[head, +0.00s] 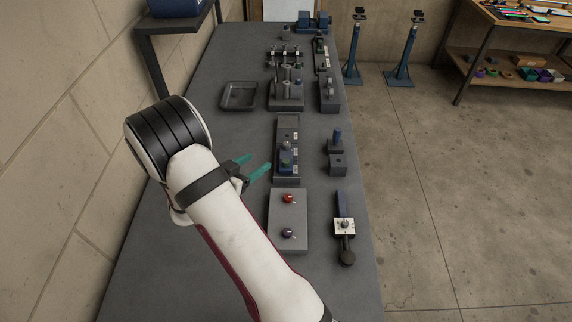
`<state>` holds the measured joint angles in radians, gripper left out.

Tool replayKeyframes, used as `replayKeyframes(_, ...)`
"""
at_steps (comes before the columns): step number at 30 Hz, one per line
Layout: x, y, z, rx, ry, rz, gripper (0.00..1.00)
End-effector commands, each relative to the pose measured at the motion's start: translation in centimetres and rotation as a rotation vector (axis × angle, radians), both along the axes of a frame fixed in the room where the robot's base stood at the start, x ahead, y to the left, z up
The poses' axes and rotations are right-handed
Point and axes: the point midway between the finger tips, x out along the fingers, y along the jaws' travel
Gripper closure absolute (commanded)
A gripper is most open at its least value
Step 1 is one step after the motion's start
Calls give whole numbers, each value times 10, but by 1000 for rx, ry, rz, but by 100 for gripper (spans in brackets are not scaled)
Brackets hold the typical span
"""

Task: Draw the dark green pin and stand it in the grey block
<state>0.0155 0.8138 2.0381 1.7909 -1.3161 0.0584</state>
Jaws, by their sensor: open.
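My gripper (260,161) has two teal fingers, spread apart with nothing between them. It hangs just left of a long grey fixture on the bench. A small blue block (285,168) sits on that fixture, with a dark greenish pin (286,157) on top; it is small here, and how deep it sits cannot be told. The fingers point toward it but look apart from it. A dark grey block (337,165) with a small dark spot on top, likely a hole, stands to the right. Just behind it a blue pin (337,135) stands upright in another dark block.
A light grey plate (287,228) with a red and a dark knob lies in front. A lever-like device (345,227) is at the right edge. Behind are an empty tray (240,95) and several fixtures. A wall (50,130) runs along the left.

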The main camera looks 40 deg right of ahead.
Motion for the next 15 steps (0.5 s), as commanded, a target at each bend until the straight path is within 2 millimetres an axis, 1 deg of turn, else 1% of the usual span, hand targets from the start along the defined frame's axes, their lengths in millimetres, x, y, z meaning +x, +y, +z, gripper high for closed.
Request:
replayKeyframes(1, 1, 0, -1, 5, -3, 3, 50)
replayKeyframes(2, 5, -1, -2, 19, -12, 7, 55)
replayKeyframes(3, 16, -2, -6, 56, -35, 26, 60)
replayKeyframes(4, 29, -3, -10, 102, -61, 53, 60)
replayKeyframes(5, 46, -4, -15, 163, -92, 90, 60)
replayKeyframes(6, 74, -4, -21, 258, -132, 158, 60)
replayKeyframes(8, 116, -2, -24, 414, -166, 290, 60)
replayKeyframes(9, 137, 0, -24, 511, -158, 384, 60)
replayKeyframes(10, 147, 0, -22, 577, -135, 451, 60)
replayKeyframes(11, 152, 0, -21, 635, -98, 513, 60)
replayKeyframes(12, 151, -5, -18, 706, -31, 581, 60)
replayKeyframes(13, 145, -11, -17, 754, 32, 619, 60)
replayKeyframes(14, 134, -19, -15, 796, 101, 645, 60)
replayKeyframes(15, 115, -33, -13, 847, 197, 656, 60)
